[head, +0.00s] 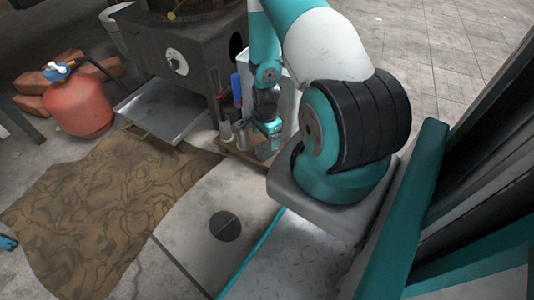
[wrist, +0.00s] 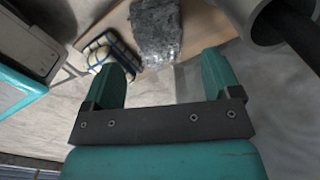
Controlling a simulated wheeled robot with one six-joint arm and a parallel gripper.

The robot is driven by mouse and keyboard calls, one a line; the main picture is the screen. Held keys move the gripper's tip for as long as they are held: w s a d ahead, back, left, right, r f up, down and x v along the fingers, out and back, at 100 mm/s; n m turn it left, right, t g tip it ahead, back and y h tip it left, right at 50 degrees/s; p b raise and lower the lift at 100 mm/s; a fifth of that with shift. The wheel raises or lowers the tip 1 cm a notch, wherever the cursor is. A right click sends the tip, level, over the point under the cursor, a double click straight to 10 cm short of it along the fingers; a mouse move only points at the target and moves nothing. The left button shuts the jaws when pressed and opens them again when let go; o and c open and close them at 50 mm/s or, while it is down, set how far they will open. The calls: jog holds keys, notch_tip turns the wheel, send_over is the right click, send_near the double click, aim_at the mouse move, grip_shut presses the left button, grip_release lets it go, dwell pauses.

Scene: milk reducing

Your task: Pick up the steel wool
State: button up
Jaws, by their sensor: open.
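The steel wool (wrist: 156,32) is a grey, crinkled block on a wooden board (wrist: 122,22) at the top middle of the wrist view. My gripper (wrist: 165,72) is open and empty, with its two teal fingers pointing toward the steel wool. The steel wool lies just beyond the fingertips, a little left of the middle of the gap, and no contact is visible. In the head view my gripper (head: 268,128) is small and reaches down by the wooden board (head: 240,152). I cannot make out the steel wool there.
A checked cloth (wrist: 108,52) lies left of the steel wool. A metal cylinder (wrist: 262,22) stands close at the right. In the head view, a metal stove (head: 180,60) with a pulled-out tray (head: 170,105), a red gas bottle (head: 80,105) and a brown mat (head: 100,215) are to the left.

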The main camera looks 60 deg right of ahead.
aim_at(267, 145)
jog(key=shift+s+f+b, duration=0.15)
jog(key=shift+f+b, duration=2.2)
jog(key=shift+f, duration=0.45)
jog(key=shift+r, duration=0.1)
jog(key=c, duration=1.1)
notch_tip(267, 145, up, 20)
jog(key=p, duration=1.1)
jog(key=shift+p, duration=0.3)
